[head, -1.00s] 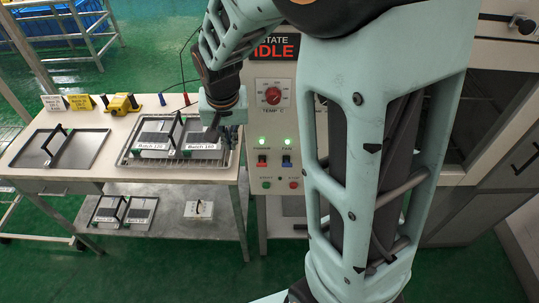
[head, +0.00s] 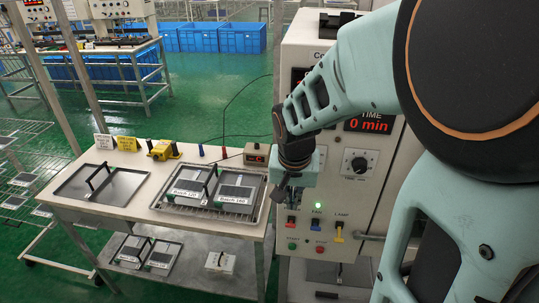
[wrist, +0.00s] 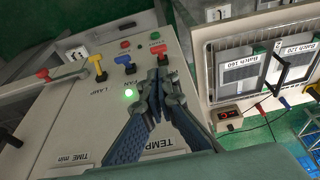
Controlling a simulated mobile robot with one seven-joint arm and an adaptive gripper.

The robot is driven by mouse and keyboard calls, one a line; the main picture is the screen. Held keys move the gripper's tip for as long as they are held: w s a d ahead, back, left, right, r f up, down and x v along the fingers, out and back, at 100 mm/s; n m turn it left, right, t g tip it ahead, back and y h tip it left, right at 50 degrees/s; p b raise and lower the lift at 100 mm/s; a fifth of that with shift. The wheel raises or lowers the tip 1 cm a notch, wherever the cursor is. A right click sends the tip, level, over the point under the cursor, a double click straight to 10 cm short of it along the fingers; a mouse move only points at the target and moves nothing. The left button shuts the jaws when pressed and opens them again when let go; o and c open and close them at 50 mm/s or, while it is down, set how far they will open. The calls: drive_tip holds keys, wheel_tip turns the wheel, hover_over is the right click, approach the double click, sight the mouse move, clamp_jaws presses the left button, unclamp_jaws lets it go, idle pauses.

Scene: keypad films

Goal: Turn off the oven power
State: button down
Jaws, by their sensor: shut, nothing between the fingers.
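The oven's control panel (head: 345,205) faces me, with a red switch (head: 292,220), a blue fan switch (head: 315,225) and a yellow lamp switch (head: 339,232) in a row. My gripper (head: 279,199) is shut and empty, just above and in front of the red switch. In the wrist view the closed fingertips (wrist: 156,40) overlap the red switch, whose position and contact I cannot tell. The blue switch (wrist: 126,61) and yellow switch (wrist: 97,66) show beside it. A green light (wrist: 128,93) glows above the fan switch. My gripper hides the power light.
Green and red buttons (head: 321,250) sit below the switches, and a time dial (head: 359,164) above. Left of the oven, a table (head: 140,215) bears a rack with batch trays (head: 190,185), a yellow device and a small red-display box (head: 257,155).

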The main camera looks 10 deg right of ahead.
sight(291, 223)
drive_tip(key=b+x, duration=0.4)
drive_tip(key=x, duration=0.4)
drive_tip(key=shift+w+f+b, duration=0.1)
drive_tip(key=shift+f+b, duration=0.2)
drive_tip(key=shift+b, duration=0.05)
drive_tip(key=shift+f+b, duration=0.25)
drive_tip(key=shift+b, duration=0.55)
